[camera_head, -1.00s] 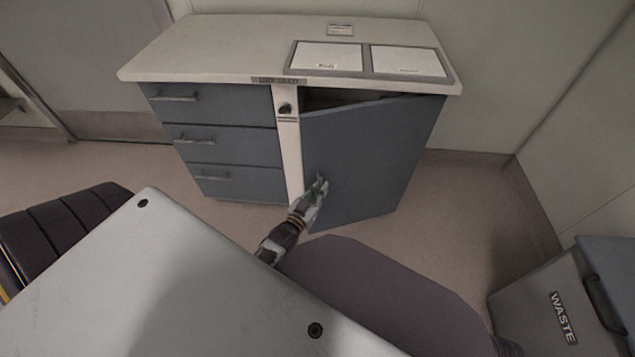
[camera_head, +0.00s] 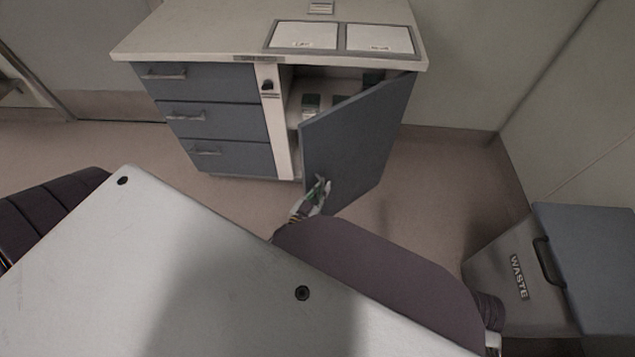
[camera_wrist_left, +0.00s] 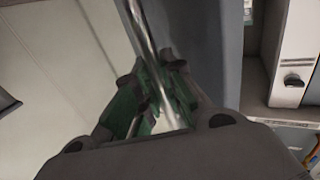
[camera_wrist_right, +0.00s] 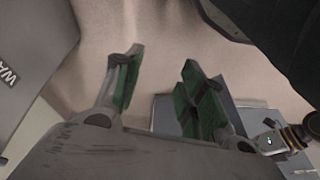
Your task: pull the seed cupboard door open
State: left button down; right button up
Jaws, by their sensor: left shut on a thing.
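The seed cupboard door (camera_head: 362,137) is a blue-grey panel hinged on its right side. It stands partly open, its left edge swung out from the cabinet (camera_head: 275,127). My left gripper (camera_head: 318,190) is at the door's lower left edge. In the left wrist view my left gripper (camera_wrist_left: 155,101) is shut on the metal bar handle (camera_wrist_left: 153,45) of the door, which also shows in that view (camera_wrist_left: 210,45). My right gripper (camera_wrist_right: 157,92) shows in the right wrist view with its green pads apart and nothing between them.
Small boxes (camera_head: 311,104) stand on a shelf inside the cupboard. Three drawers (camera_head: 205,118) are shut at left. A waste bin (camera_head: 515,285) stands at the right front. Bare floor (camera_head: 435,175) lies between door and bin. A bench worktop (camera_head: 190,30) tops the cabinet.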

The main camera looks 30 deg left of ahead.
pick_arm(q)
jog(key=shift+s+d+p, duration=0.15)
jog(key=shift+s+d, duration=0.05)
jog(key=shift+d, duration=0.55)
jog(key=shift+s+d+p, duration=0.15)
jog(key=shift+s+d, duration=0.1)
jog(key=shift+d, duration=0.45)
jog(key=shift+s+d+p, duration=0.15)
jog(key=shift+s+d, duration=0.05)
jog(key=shift+d, duration=0.55)
pick_arm(e)
jog(key=shift+s+d+f, duration=0.3)
jog(key=shift+d+f, duration=0.4)
jog(key=shift+f, duration=0.15)
pick_arm(q)
jog(key=c, duration=1.8)
grip_release()
jog(key=shift+o, duration=0.2)
jog(key=shift+s, duration=0.1)
jog(key=s, duration=1.1)
jog(key=shift+s+a, duration=0.25)
jog(key=shift+s, duration=0.15)
